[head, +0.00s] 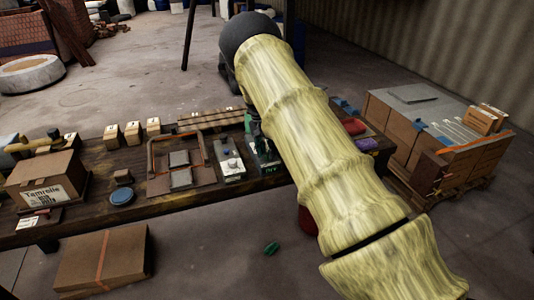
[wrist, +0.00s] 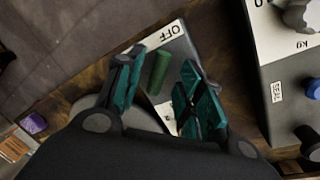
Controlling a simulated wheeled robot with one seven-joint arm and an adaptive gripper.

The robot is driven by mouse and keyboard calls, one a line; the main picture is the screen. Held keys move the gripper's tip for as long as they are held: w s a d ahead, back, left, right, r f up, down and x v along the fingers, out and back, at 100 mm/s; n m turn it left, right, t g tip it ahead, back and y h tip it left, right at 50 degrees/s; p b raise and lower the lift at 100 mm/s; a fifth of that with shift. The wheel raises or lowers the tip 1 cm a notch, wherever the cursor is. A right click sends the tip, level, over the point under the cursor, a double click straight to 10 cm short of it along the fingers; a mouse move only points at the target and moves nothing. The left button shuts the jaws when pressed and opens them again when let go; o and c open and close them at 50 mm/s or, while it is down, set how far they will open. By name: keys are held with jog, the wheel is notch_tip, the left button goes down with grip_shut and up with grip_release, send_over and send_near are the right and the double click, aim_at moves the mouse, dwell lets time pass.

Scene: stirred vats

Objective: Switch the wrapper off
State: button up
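The OFF lettering is beyond the lever's upper end. My gripper (wrist: 162,62) is over this plate with its dark teal fingers apart, one on each side of the lever. I cannot tell whether either finger touches it. The plate's lower part is hidden by my fingers.
A control box with knobs and a SEAL label (wrist: 277,92) stands right of my gripper in the wrist view. In the head view, the wooden bench (head: 75,215) holds a carton (head: 45,180) and a blue disc (head: 122,196). A large crate (head: 420,125) stands right.

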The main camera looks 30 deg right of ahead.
notch_tip(320, 180, up, 11)
jog(key=w+a, duration=0.1)
jog(key=shift+w, duration=0.4)
jog(key=shift+f, duration=0.15)
